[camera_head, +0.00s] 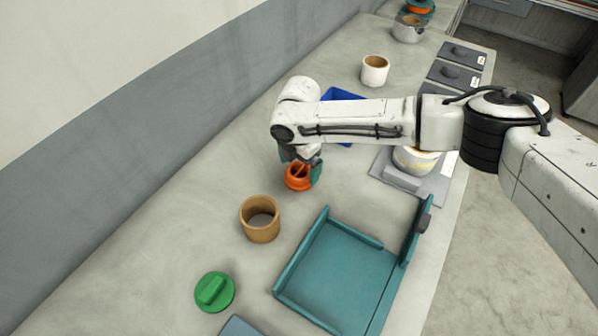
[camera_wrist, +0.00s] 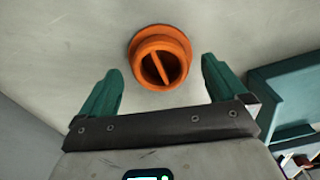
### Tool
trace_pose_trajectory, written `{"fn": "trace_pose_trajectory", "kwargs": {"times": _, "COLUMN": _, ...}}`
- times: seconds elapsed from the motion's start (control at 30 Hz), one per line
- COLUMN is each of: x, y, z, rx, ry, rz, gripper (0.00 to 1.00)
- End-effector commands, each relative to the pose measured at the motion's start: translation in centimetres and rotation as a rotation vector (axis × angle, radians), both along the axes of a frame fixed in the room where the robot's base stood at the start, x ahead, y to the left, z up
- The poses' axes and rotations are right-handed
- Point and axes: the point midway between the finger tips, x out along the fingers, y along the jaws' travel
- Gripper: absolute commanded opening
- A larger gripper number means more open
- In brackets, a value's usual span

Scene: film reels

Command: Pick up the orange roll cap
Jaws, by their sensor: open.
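The orange roll cap (camera_head: 297,178) lies on the grey counter below the end of my arm in the head view. It is round with a raised bar across its recessed top. In the wrist view the orange roll cap (camera_wrist: 160,58) sits ahead of and between my two teal fingers. My gripper (camera_wrist: 157,75) is open and empty, with a finger to each side of the cap and no visible contact. In the head view my gripper (camera_head: 300,166) is at the cap, partly hidden by my arm.
A tan cup (camera_head: 260,232) stands close to the cap, and a green cap (camera_head: 214,291) lies further toward the front. A teal tray (camera_head: 335,275) is to the right. A blue bin (camera_head: 340,95) and a white cup (camera_head: 375,71) are behind. The counter left of the cap is clear.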

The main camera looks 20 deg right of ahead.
Motion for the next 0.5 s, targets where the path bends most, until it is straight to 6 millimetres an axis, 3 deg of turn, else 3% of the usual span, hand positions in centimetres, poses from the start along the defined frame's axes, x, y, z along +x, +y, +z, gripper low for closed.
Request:
{"fn": "trace_pose_trajectory", "kwargs": {"times": 0.17, "x": 0.0, "y": 0.0, "z": -1.8, "rx": 0.000, "ry": 0.001, "rz": 0.000, "gripper": 0.99}}
{"fn": "trace_pose_trajectory", "kwargs": {"times": 0.4, "x": 0.0, "y": 0.1, "z": -2.0, "rx": 0.002, "ry": 0.001, "rz": 0.000, "gripper": 0.99}}
{"fn": "trace_pose_trajectory", "kwargs": {"times": 0.5, "x": 0.0, "y": 0.0, "z": -2.0, "rx": 0.001, "ry": 0.000, "rz": 0.000, "gripper": 0.91}}
